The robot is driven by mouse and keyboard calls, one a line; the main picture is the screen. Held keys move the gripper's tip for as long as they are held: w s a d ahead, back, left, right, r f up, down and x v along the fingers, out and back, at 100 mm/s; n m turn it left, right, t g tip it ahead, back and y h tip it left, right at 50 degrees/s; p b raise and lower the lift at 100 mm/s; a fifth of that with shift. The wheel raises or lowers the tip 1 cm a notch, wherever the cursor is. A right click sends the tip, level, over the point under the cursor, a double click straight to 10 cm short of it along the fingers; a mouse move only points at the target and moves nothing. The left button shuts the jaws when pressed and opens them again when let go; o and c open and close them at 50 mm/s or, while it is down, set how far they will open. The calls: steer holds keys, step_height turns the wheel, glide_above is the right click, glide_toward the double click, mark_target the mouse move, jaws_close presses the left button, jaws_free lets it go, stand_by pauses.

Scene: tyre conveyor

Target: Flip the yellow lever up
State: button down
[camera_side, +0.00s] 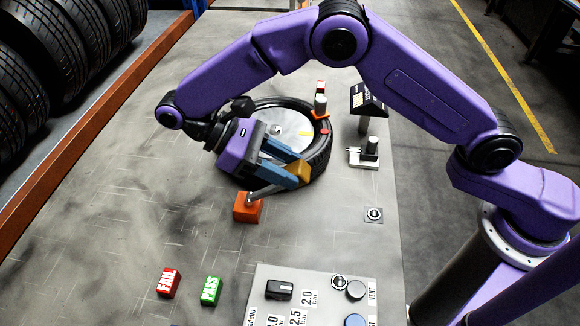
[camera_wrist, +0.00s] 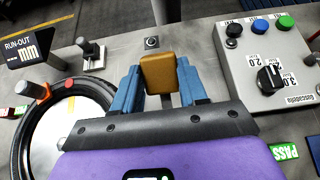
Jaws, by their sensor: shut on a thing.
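The yellow lever's knob (camera_side: 303,168) sits between the blue fingers of my gripper (camera_side: 296,176). Its metal shaft (camera_side: 264,191) runs from an orange base (camera_side: 248,208) up toward the right and lies well tilted, not upright. In the wrist view the yellow knob (camera_wrist: 160,73) is squeezed between both blue fingertips of my gripper (camera_wrist: 159,88). The orange base is out of sight there, behind my gripper's body.
A tyre on a wheel (camera_side: 318,158) lies just behind the lever, close to my gripper. A control box (camera_side: 262,290) with knobs stands at the front. Red FAIL (camera_side: 168,282) and green PASS (camera_side: 211,290) blocks lie front left. The table's left side is clear.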

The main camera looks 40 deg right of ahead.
steer(key=shift+w+a+r, duration=0.1)
stand_by(0.3)
steer(key=c, duration=0.6)
jaws_free()
